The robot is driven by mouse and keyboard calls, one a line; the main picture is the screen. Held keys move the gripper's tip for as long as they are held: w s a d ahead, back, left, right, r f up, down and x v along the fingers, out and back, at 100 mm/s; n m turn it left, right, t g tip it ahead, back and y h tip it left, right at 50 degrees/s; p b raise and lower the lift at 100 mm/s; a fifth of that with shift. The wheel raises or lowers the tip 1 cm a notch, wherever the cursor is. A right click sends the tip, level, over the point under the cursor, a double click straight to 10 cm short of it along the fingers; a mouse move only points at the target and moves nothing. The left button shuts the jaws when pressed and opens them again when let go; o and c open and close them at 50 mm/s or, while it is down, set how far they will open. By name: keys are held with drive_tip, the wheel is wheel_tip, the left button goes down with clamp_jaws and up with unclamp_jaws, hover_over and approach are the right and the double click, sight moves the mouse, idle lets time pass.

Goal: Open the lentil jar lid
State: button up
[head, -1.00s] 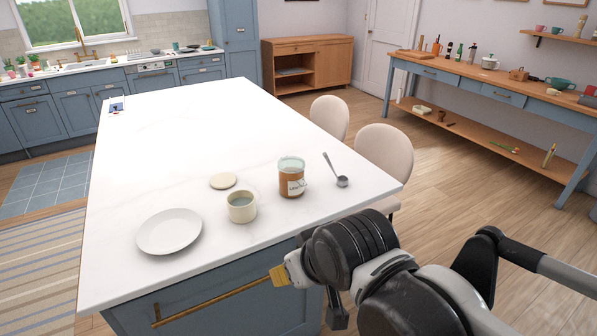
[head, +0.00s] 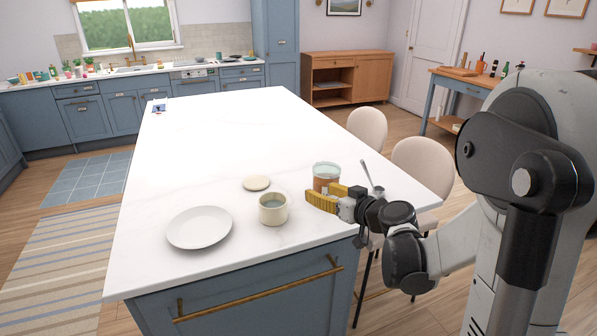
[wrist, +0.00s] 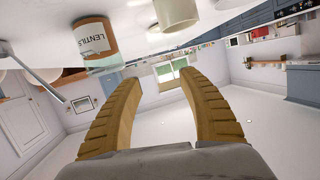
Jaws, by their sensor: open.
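The lentil jar (head: 326,168) stands upright on the white island top, with a pale glassy top and orange-brown contents. My gripper (head: 320,193) is open in front of it in the head view, and its yellow fingers hide the jar's lower part. In the wrist view, which looks upside down, the jar (wrist: 95,37) shows a "LENTILS" label at upper left. Its clear, greenish lid (wrist: 103,63) appears to be on the jar. Nothing is between my fingers (wrist: 158,76). The jar is beyond and to the left of them there.
A cream mug (head: 273,209) stands left of my gripper, with a flat cream disc (head: 256,183) behind it. A white plate (head: 199,228) lies farther left. A metal scoop (head: 369,177) is just right of the jar.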

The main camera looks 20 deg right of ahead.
sight(336, 178)
drive_tip(key=w+d+f+m+t+h+b, duration=0.1)
drive_tip(key=d+f+t, duration=0.1)
drive_tip(key=d, duration=0.4)
drive_tip(key=w+d+f+t+h, duration=0.1)
drive_tip(key=d+f, duration=0.2)
drive_tip(key=d, duration=0.2)
drive_tip(key=w+b, duration=0.1)
drive_tip(key=w, duration=0.6)
drive_tip(key=w+b, duration=0.1)
drive_tip(key=w, duration=0.2)
drive_tip(key=shift+w+a+r+b, duration=0.1)
drive_tip(key=shift+w+a+b, duration=0.15)
drive_tip(key=shift+a+b, duration=0.1)
clamp_jaws()
